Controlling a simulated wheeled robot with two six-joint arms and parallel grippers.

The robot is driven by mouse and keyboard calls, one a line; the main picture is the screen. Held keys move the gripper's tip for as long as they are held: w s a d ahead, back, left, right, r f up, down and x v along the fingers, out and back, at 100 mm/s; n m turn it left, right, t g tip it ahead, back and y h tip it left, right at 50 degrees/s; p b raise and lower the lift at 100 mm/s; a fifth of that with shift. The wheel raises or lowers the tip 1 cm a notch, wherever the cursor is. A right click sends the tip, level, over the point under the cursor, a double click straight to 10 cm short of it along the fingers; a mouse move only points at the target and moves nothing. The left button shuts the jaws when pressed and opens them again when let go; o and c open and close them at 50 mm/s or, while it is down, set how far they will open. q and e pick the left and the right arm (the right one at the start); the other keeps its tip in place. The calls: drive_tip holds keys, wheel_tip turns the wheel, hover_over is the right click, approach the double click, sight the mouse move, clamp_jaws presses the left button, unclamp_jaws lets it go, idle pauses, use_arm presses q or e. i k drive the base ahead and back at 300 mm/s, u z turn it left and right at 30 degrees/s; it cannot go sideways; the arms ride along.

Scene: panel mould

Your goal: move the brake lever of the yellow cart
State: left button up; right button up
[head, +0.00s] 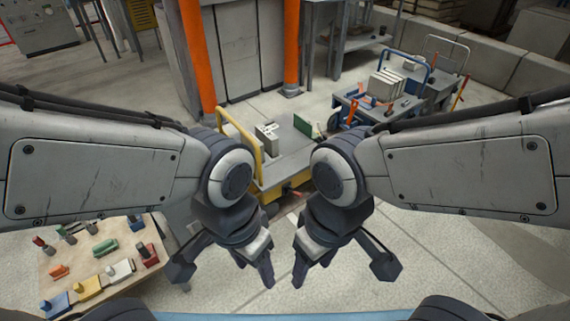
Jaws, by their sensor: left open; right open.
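The yellow cart stands in the middle of the head view, beyond my grippers, with a yellow push handle (241,136) at its left end and a grey deck (284,157). Its near side is partly hidden by my arms. A small orange-red piece (287,189) shows low on its near side between my wrists; I cannot tell whether it is the brake lever. My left gripper (224,266) is open and empty, pointing down in front of the cart. My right gripper (342,263) is open and empty beside it. Both are apart from the cart.
A table (112,226) with several coloured parts stands at the lower left. A blue cart (350,108) with pale blocks and another trolley stand behind right. An orange post (197,58) and grey cabinets rise behind the yellow cart. The floor (440,255) at right is clear.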

sight(294, 192)
drive_tip(key=k, duration=0.45)
drive_tip(key=u, duration=0.65)
drive_tip(key=i, duration=1.7)
drive_tip(key=z, duration=0.7)
